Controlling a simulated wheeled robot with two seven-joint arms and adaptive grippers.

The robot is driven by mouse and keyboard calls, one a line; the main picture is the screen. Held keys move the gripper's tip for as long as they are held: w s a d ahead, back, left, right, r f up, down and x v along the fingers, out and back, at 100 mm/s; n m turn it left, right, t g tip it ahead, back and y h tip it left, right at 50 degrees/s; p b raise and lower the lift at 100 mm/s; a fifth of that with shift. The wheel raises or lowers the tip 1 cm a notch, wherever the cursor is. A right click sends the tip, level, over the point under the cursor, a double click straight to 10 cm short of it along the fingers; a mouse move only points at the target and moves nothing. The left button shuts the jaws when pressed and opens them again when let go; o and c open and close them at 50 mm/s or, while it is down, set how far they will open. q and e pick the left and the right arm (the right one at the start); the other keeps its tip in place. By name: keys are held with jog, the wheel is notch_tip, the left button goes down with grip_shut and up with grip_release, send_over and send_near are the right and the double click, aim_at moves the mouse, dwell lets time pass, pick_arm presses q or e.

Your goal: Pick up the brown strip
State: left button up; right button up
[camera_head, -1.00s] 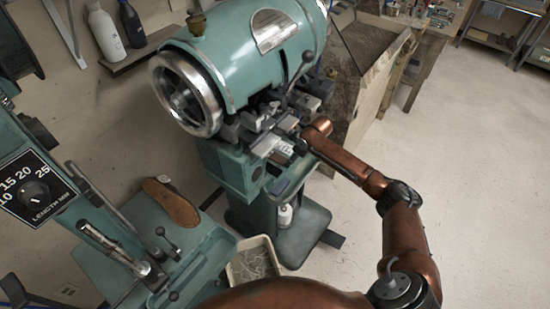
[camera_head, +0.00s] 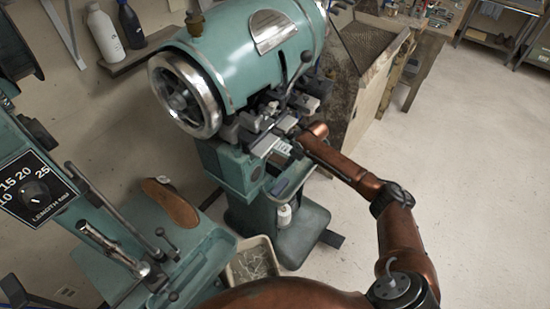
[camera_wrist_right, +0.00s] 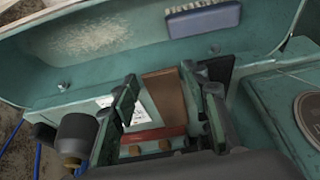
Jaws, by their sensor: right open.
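In the right wrist view a flat brown strip (camera_wrist_right: 165,97) lies in a green metal tray, between the fingers of my right gripper (camera_wrist_right: 170,105). The fingers stand open on either side of the strip, with a gap visible to it. A reddish-brown bar (camera_wrist_right: 155,133) crosses nearer the palm. In the head view my right arm reaches to the front of the green machine (camera_head: 255,45); its fingers and the strip cannot be made out there. My left gripper is not in view.
The tray's green rim (camera_wrist_right: 100,68) runs behind the strip, with a blue brush (camera_wrist_right: 203,18) near it. Dark blocks and a round-knobbed fitting (camera_wrist_right: 75,140) crowd the fingers. A brown shoe sole (camera_head: 171,203) lies on the left machine.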

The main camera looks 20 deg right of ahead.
jog(key=shift+c, duration=0.3)
jog(key=c, duration=0.9)
jog(key=shift+o, duration=0.2)
